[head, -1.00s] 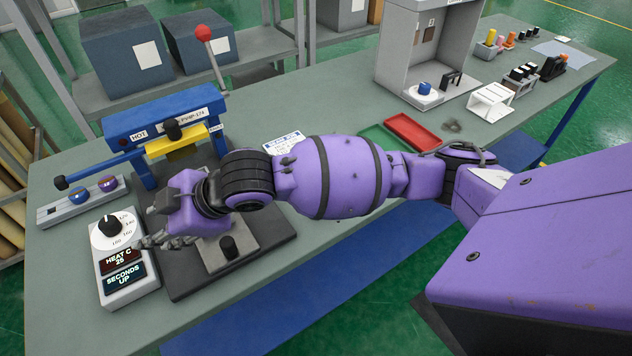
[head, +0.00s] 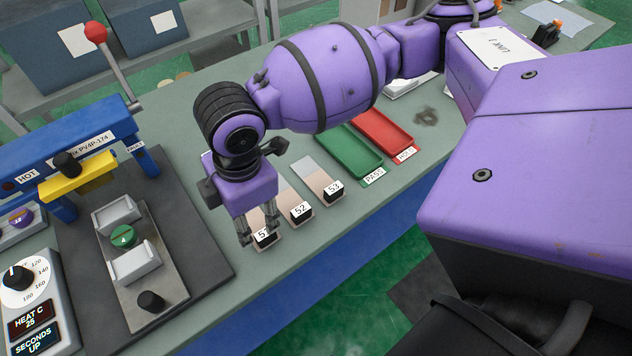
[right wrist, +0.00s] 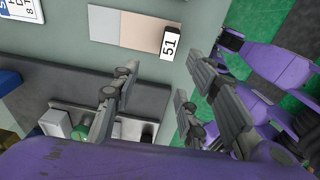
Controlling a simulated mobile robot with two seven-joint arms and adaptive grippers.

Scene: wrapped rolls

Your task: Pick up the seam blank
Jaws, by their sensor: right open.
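Three flat pale strips with black-and-white number blocks lie side by side near the table's front edge. They look like the seam blanks; which one is meant I cannot tell. Block 51 (head: 264,236) is partly hidden by my right gripper (head: 258,226), which points down over it, open. Block 52 (head: 301,211) and block 53 (head: 333,191) are to its right. In the right wrist view, block 51 (right wrist: 171,44) sits at the end of its beige strip (right wrist: 146,31), beyond and between the open fingertips (right wrist: 164,68), with nothing held. My left gripper is out of view.
Left of the strips stands a blue press (head: 95,140) with a red-knobbed lever, and a metal fixture (head: 150,270) holding a green spool (head: 123,236). A dial box (head: 30,300) is at the far left. A green tray (head: 348,152) and red tray (head: 382,135) lie to the right.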

